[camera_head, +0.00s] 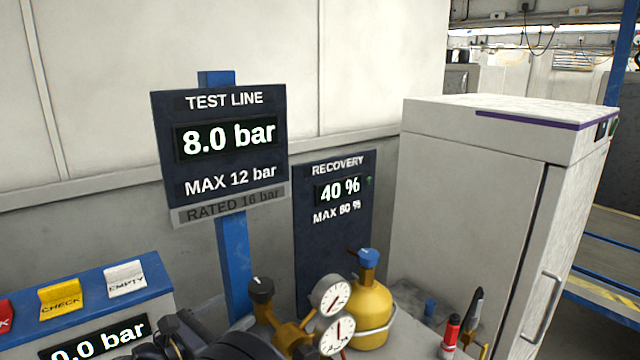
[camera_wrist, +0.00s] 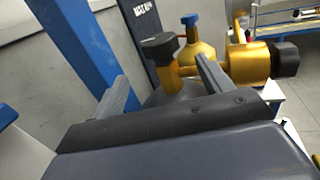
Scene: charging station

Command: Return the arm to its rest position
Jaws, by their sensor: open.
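My gripper (camera_wrist: 161,68) is open in the wrist view, its two grey fingers spread apart with nothing held between them. A black knob (camera_wrist: 160,46) on a brass stem shows beyond and between the fingertips; I cannot tell the exact gap. In the head view my dark arm (camera_head: 190,342) is low at the bottom edge, left of the brass valve assembly (camera_head: 300,330). The gripper fingers are not clear there. The black knob (camera_head: 261,290) stands upright on the assembly, next to two round white gauges (camera_head: 330,298).
A yellow cylinder (camera_head: 372,310) with a blue cap stands behind the gauges. A blue post (camera_head: 235,265) carries the test line sign reading 8.0 bar (camera_head: 222,140). A recovery panel (camera_head: 335,245) reads 40 %. A white cabinet (camera_head: 470,210) is at right, a button console (camera_head: 125,310) at left.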

